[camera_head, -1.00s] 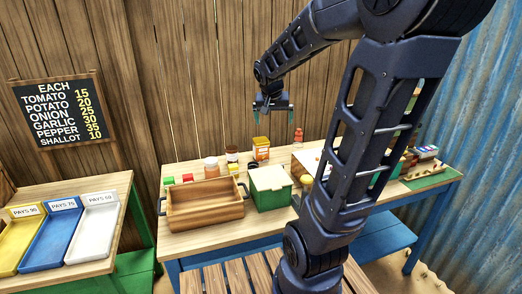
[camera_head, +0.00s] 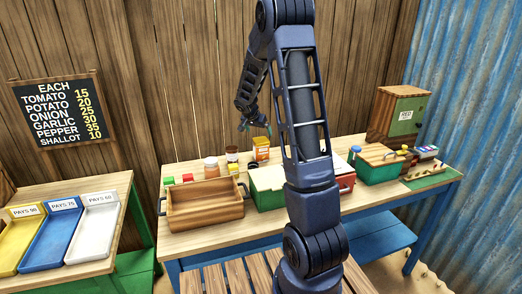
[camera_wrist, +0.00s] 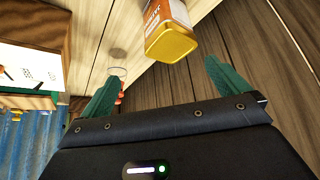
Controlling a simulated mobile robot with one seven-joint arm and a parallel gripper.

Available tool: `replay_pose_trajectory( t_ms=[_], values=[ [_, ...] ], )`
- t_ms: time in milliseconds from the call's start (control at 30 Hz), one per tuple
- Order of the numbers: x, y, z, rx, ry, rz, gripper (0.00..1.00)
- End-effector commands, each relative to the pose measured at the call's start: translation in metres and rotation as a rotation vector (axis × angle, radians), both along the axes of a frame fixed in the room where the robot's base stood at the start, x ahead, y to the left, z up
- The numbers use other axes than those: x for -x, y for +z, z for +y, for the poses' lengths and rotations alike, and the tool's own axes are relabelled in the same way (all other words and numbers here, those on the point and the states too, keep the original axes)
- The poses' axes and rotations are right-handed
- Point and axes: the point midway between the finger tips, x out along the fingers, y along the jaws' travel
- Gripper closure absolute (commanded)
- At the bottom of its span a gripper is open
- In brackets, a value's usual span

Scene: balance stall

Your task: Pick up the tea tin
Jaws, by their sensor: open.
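The tea tin, taken to be the orange tin with a yellow lid and base, stands at the back of the stall table in the head view (camera_head: 261,150). In the wrist view the tin (camera_wrist: 172,38) appears at the top, beyond the fingertips and between their lines, its yellow end toward me. My gripper (camera_head: 256,126) hangs above the tin in the head view; its green fingers (camera_wrist: 162,70) are spread and empty in the wrist view. The tin is apart from the fingers. The label is only partly readable.
A green box (camera_head: 266,188) stands to the right, partly behind my arm. The plank wall is close behind.

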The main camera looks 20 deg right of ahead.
Motion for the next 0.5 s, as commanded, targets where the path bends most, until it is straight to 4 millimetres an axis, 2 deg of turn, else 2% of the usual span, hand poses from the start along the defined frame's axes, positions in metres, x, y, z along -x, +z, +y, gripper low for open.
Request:
replay_pose_trajectory(
  t_ms=[33,133,500],
  values=[
    [-0.008,-0.010,0.001,-0.001,-0.007,-0.002,0.00],
    [-0.019,-0.024,0.002,-0.004,-0.018,-0.011,0.00],
    [-0.034,-0.049,-0.006,-0.005,-0.030,-0.018,0.00]
  ],
)
